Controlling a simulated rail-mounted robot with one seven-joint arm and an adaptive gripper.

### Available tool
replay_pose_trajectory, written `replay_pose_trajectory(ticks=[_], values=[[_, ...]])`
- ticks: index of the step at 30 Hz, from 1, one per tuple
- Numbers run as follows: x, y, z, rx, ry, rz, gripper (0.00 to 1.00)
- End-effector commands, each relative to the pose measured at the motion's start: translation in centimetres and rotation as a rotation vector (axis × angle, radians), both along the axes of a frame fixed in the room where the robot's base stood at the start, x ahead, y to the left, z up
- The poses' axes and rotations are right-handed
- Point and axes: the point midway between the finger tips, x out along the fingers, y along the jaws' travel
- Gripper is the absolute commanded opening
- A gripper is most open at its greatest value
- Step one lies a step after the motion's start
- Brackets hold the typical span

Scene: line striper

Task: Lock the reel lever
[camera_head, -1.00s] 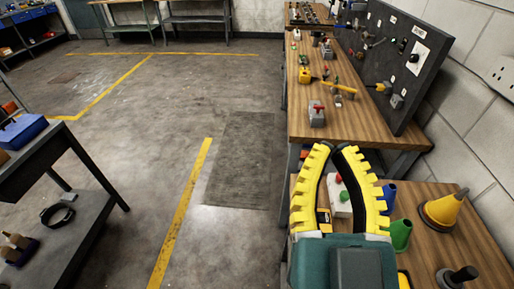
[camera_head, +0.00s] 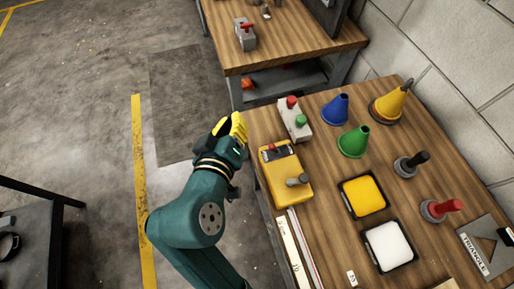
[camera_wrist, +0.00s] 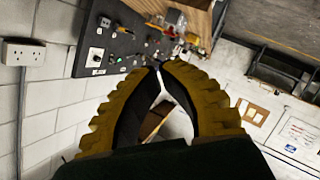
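A yellow box (camera_head: 286,176) lies on the near wooden table in the head view. It has a dark window, a small red knob and a grey lever with a rounded end (camera_head: 298,180); this looks like the reel, though I cannot tell its lock state. My gripper (camera_head: 238,126) is just up and left of the box, by the table's left edge, apart from the box. In the wrist view my gripper's (camera_wrist: 159,66) yellow fingers converge to nearly touching tips, with nothing between them. The box and lever are not in the wrist view.

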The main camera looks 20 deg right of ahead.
Motion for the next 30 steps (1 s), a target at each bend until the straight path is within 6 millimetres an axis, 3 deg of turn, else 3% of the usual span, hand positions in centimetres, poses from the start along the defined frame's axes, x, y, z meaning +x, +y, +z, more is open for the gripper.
replay_pose_trajectory(ticks=[1, 2, 3, 6, 9, 14, 23, 30], values=[[-0.8, 0.9, -4.4, -0.152, 0.154, -0.07, 0.0], [-1.6, 1.3, -6.0, -0.252, 0.23, -0.115, 0.0], [-2.7, 1.9, -7.7, -0.386, 0.315, -0.17, 0.0], [-5.2, 4.4, -9.8, -0.704, 0.443, -0.273, 0.0], [-6.9, 6.9, -10.5, -0.932, 0.482, -0.333, 0.0], [-8.0, 8.7, -10.7, -1.07, 0.484, -0.368, 0.0], [-7.9, 8.5, -10.6, -1.068, 0.483, -0.369, 0.0], [-6.4, 5.4, -10.0, -1.066, 0.486, -0.373, 0.0]])
